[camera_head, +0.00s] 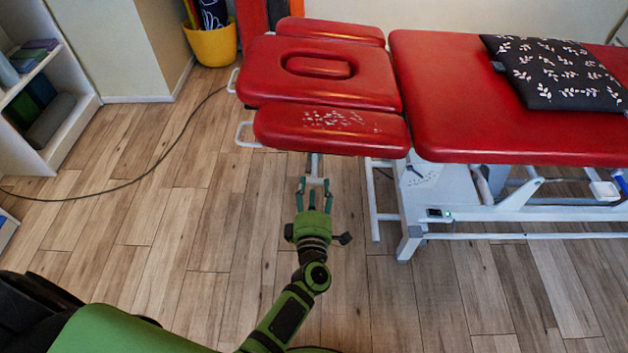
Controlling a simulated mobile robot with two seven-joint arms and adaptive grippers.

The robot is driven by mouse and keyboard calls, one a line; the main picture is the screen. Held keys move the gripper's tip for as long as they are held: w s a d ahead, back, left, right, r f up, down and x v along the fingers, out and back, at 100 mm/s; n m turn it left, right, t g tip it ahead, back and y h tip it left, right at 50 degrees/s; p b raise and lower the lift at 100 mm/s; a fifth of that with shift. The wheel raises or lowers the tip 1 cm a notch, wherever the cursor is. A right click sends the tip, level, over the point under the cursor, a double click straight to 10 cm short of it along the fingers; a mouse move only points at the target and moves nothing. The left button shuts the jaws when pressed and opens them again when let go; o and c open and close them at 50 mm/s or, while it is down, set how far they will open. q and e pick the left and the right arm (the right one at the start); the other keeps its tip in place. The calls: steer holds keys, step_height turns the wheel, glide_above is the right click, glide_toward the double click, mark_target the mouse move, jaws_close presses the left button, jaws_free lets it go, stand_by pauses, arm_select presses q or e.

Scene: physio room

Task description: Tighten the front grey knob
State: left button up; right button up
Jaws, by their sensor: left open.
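My left gripper (314,190) is open, with its fingers pointing away from me towards the front edge of the red treatment table's headrest. A pale grey part (314,165) hangs below the front armrest pad (330,131), just beyond and partly between the fingertips. It may be the front grey knob or its stem; it is too small to tell, and I cannot tell whether the fingers touch it. My right gripper is not in view.
The red table (460,95) stands on a white frame with a leg (408,245) to the right of my gripper. A black patterned cushion (558,75) lies on it. A black cable (150,172) crosses the wooden floor. A shelf (60,130) and yellow bucket (212,45) stand at left.

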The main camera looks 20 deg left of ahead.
arm_select(q)
steer(key=shift+v, duration=2.4)
steer(key=shift+d, duration=0.1)
